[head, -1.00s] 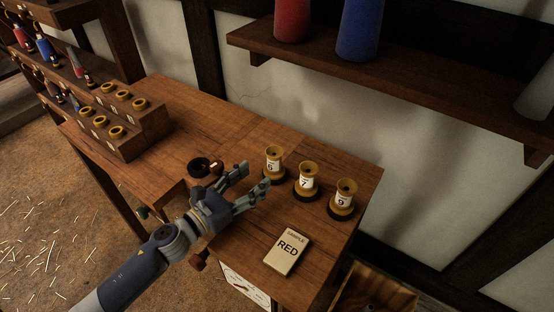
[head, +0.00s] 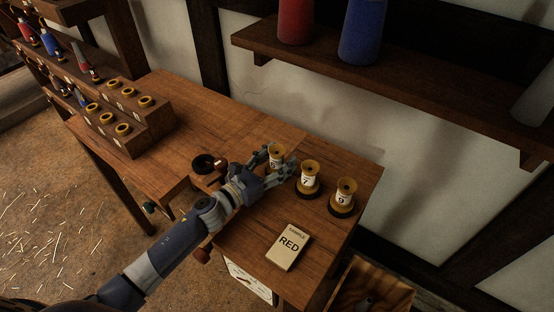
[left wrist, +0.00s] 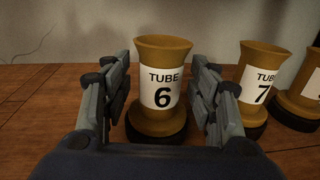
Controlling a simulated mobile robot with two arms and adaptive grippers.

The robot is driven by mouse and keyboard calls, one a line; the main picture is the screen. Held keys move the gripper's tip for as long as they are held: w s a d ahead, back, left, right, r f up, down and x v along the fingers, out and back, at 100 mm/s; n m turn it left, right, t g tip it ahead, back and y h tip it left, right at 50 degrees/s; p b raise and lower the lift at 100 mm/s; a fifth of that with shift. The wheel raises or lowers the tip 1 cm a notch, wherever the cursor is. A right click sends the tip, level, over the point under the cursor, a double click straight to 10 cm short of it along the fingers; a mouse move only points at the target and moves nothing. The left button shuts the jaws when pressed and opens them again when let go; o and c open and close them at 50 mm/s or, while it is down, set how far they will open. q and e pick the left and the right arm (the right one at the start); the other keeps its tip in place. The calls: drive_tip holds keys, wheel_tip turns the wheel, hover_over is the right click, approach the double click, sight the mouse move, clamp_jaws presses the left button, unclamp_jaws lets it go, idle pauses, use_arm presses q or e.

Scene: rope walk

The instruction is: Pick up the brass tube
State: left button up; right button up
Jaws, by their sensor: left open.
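Three brass tubes stand upright on dark round bases on the wooden table. The tube labelled 6 (left wrist: 160,85) is centred between the fingers of my left gripper (left wrist: 160,110) in the left wrist view. The gripper is open, with a finger on each side of it and a visible gap on the left. In the head view the left gripper (head: 277,172) partly hides tube 6 (head: 276,152). Tube 7 (head: 308,177) stands just right of the fingers, and tube 9 (head: 344,193) is further right. Tube 7 also shows in the left wrist view (left wrist: 258,80). My right gripper is not in view.
A cream card reading "SAMPLE RED" (head: 288,246) lies at the front of the table (head: 215,112). A small black dish (head: 204,163) sits left of the gripper. A stepped wooden rack (head: 152,123) with brass rings stands at the left. A wall shelf (head: 400,87) holds red and blue spools.

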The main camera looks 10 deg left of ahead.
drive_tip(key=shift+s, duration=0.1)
use_arm(q)
drive_tip(key=shift+c, duration=1.1)
clamp_jaws()
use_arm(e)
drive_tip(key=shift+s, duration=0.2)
use_arm(q)
drive_tip(key=shift+r, duration=0.2)
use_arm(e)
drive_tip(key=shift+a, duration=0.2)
